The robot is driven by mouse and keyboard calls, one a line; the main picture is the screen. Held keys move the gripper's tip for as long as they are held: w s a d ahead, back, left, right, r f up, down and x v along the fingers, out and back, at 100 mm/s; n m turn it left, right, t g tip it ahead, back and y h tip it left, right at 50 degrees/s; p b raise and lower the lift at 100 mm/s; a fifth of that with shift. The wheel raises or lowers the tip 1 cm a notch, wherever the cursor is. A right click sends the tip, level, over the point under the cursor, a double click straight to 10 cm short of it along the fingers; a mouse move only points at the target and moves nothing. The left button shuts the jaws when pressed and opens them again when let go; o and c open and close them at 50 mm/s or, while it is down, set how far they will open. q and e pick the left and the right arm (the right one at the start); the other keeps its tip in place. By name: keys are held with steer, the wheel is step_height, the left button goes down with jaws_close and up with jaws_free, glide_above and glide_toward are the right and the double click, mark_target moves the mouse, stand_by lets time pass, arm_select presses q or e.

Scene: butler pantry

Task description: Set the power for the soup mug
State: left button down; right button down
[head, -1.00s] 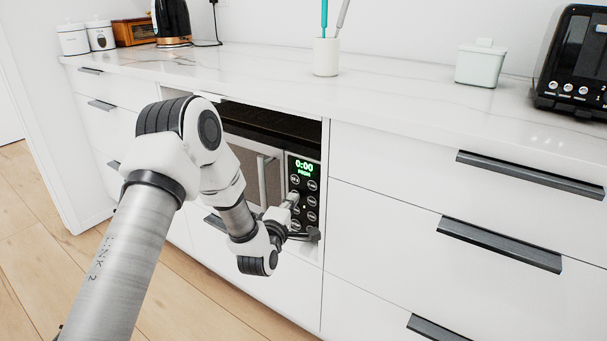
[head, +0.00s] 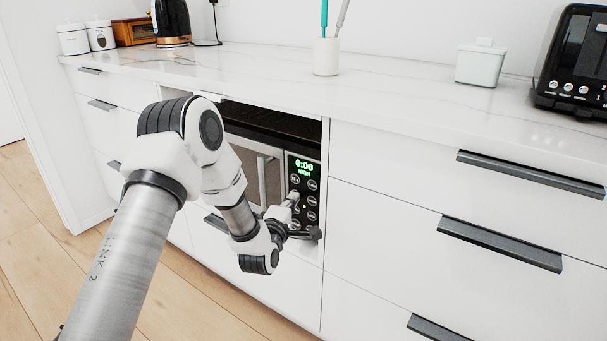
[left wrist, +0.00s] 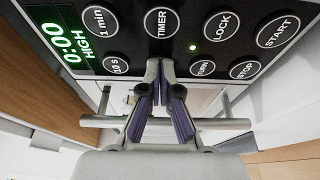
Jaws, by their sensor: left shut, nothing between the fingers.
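The microwave (head: 257,150) is built into the white cabinet, and its door is closed. Its display (head: 304,166) is lit green; in the left wrist view the display (left wrist: 64,37) reads 0:00 and HIGH. The black panel carries round buttons, including TIMER (left wrist: 161,23), LOCK (left wrist: 221,26), START (left wrist: 278,30) and STOP (left wrist: 244,69). My left gripper (head: 295,198) is shut and empty at the panel; in the left wrist view its fingertips (left wrist: 159,68) are below TIMER and partly cover another button. I cannot tell whether they touch. My right gripper and the soup mug are not in view.
A door handle (head: 263,181) stands out left of the panel. The marble counter (head: 400,87) above holds a utensil cup (head: 326,57), a pale canister (head: 480,64) and a black toaster (head: 575,65). Drawer handles (head: 500,243) protrude at the right.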

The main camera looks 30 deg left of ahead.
arm_select(q)
steer(key=shift+w, duration=0.1)
stand_by(0.4)
steer(key=shift+s, duration=0.3)
steer(key=s+a+p, duration=0.1)
steer(key=s+p, duration=0.2)
steer(key=s, duration=1.2)
